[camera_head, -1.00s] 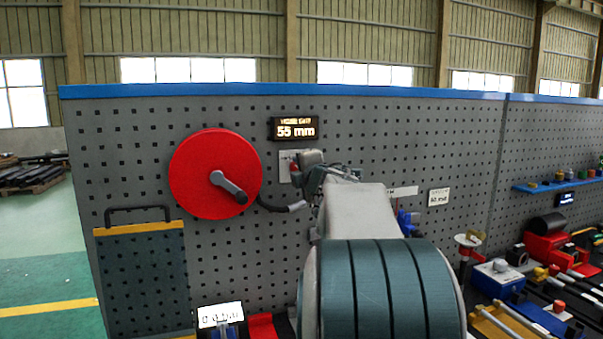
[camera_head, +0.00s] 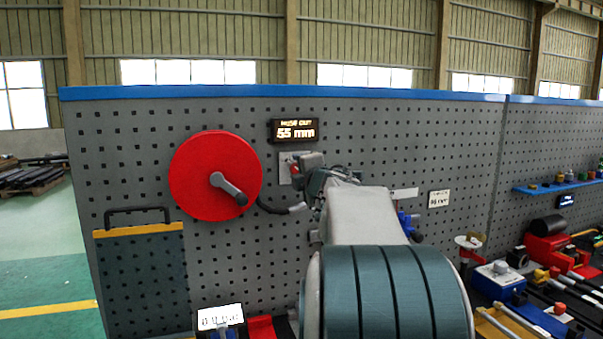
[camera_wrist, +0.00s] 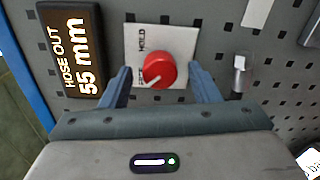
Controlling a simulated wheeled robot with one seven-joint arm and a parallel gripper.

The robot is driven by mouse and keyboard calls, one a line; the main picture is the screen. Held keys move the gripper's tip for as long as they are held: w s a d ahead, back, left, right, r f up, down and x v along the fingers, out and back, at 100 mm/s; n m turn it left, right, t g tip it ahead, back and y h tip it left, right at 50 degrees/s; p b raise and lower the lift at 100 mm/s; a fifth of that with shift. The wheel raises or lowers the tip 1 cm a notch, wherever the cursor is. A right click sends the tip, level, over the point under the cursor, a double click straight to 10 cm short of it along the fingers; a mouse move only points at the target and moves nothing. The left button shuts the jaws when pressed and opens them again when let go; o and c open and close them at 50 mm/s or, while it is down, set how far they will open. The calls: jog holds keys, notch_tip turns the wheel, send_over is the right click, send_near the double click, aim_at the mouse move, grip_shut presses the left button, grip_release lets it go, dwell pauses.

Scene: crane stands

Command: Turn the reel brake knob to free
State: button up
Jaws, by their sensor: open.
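The brake knob (camera_wrist: 158,70) is a round red knob on a white plate (camera_wrist: 182,43) marked HOLD at one side. A second label is partly hidden by the knob and a finger. A pale pointer line on the knob points to the lower left in the wrist view. My gripper (camera_wrist: 160,84) is open, with one blue-grey finger on each side of the knob and visible gaps between. In the head view my gripper (camera_head: 318,172) is at the plate, right of the red reel (camera_head: 197,172) with its grey crank.
A display (camera_head: 294,131) above the plate reads "HOSE OUT 55 mm". A grey hose end (camera_head: 290,209) sticks out below the plate. The grey pegboard (camera_head: 250,270) stands behind. A bench with tools (camera_head: 520,290) is at the right.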

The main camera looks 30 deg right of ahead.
jog(key=v, duration=1.3)
jog(key=shift+s, duration=0.2)
jog(key=s+a+f+m+g+p, duration=0.1)
jog(key=a+f+m+g, duration=0.2)
jog(key=a+f+m, duration=0.4)
jog(key=s+a+f+m+g+p, duration=0.1)
jog(key=s+a+f+m+g, duration=0.2)
jog(key=f+m, duration=0.4)
jog(key=s+a+f+m+g+y, duration=0.3)
jog(key=s+a+f+g, duration=0.5)
jog(key=s+a+f, duration=0.4)
jog(key=a+f+y+p, duration=0.1)
jog(key=a+f, duration=0.1)
jog(key=a, duration=0.1)
jog(key=shift+s+a+f+y, duration=0.2)
jog(key=shift+s+f+y, duration=0.1)
jog(key=shift+s, duration=0.1)
